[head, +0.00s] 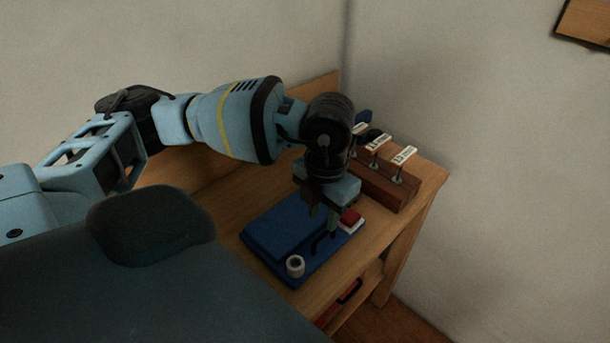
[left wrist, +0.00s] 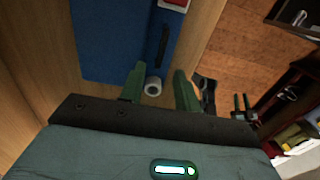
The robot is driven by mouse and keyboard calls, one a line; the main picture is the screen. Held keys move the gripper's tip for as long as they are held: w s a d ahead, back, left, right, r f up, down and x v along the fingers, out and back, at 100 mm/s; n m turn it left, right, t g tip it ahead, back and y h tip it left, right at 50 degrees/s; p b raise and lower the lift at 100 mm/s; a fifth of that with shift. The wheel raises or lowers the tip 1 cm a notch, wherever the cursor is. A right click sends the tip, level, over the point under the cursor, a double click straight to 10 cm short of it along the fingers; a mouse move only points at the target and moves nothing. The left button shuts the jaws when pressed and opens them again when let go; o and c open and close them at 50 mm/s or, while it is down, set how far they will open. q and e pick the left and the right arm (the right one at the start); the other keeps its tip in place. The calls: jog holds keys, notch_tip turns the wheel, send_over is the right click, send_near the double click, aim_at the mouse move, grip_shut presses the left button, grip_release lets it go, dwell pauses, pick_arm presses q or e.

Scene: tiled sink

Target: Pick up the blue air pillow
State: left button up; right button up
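A flat blue slab (head: 290,232) lies on the wooden table; it also shows in the left wrist view (left wrist: 108,35). It is the largest blue thing here, but I cannot tell whether it is the air pillow. A slim black bar (head: 322,243) and a white ring-shaped piece (head: 295,266) are at its near side. My left gripper (head: 322,212) points down above the slab's right part.
A red and white block (head: 351,219) sits at the slab's right corner. A brown wooden block (head: 385,185) with several white-tagged pegs stands behind, with a dark blue piece (head: 363,117) beyond. Walls close off the back and right. A black handle (head: 350,290) is below the table edge.

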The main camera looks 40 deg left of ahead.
aim_at(325, 232)
pick_arm(q)
notch_tip(325, 232, down, 2)
jog(key=shift+f, duration=0.15)
jog(key=shift+w+f, duration=0.25)
jog(key=shift+f, duration=0.85)
jog(key=shift+w+f, duration=0.2)
jog(key=shift+f, duration=1.25)
jog(key=shift+s+f, duration=0.25)
jog(key=shift+f, duration=0.1)
jog(key=shift+s+f, duration=0.1)
grip_shut()
jog(key=shift+d, duration=0.1)
jog(key=shift+w, duration=0.2)
